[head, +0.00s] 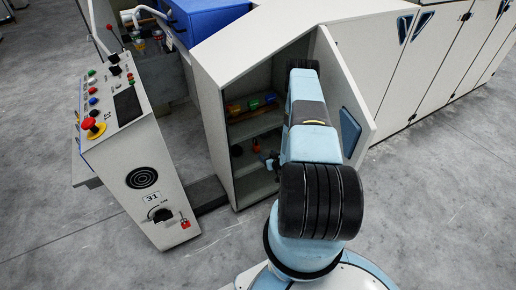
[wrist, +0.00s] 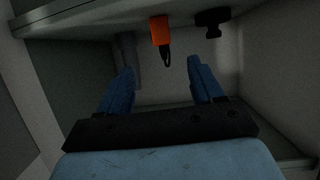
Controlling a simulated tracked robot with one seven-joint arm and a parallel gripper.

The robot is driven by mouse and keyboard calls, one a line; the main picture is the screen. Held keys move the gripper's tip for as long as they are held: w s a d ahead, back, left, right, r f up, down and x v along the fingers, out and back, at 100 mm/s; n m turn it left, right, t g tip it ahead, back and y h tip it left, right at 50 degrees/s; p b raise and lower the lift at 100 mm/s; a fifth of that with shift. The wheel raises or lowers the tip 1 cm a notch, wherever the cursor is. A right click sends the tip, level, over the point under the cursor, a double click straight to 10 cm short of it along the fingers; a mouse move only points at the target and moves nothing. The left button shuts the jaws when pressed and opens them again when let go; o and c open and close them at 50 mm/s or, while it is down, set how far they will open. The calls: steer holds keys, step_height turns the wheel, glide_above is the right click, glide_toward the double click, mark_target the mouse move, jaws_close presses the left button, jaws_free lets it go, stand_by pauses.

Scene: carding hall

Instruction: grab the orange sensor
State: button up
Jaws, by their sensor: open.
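The orange sensor (wrist: 160,31) shows in the wrist view at the top middle, a small orange block with a dark loop or cable below it. It is inside the cabinet, beneath a shelf edge. My gripper (wrist: 165,80) is open, with its two blue fingers pointing into the cabinet. The sensor appears beyond and between the fingertips, apart from them, with nothing held. In the head view, my arm covers part of the cabinet opening, and I cannot make out the gripper clearly there.
A black knob-like part (wrist: 212,20) is right of the sensor. The open cabinet (head: 213,95) has shelves, with coloured items (head: 252,103) on an upper one. Its door (head: 345,90) stands open at the right. A control console (head: 145,165) with a red button stands left. Grey floor lies around.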

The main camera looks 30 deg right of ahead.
mark_target(258, 148)
steer(key=x, duration=1.3)
steer(key=shift+w+a+f, duration=0.1)
steer(key=shift+c, duration=0.4)
steer(key=c, duration=1)
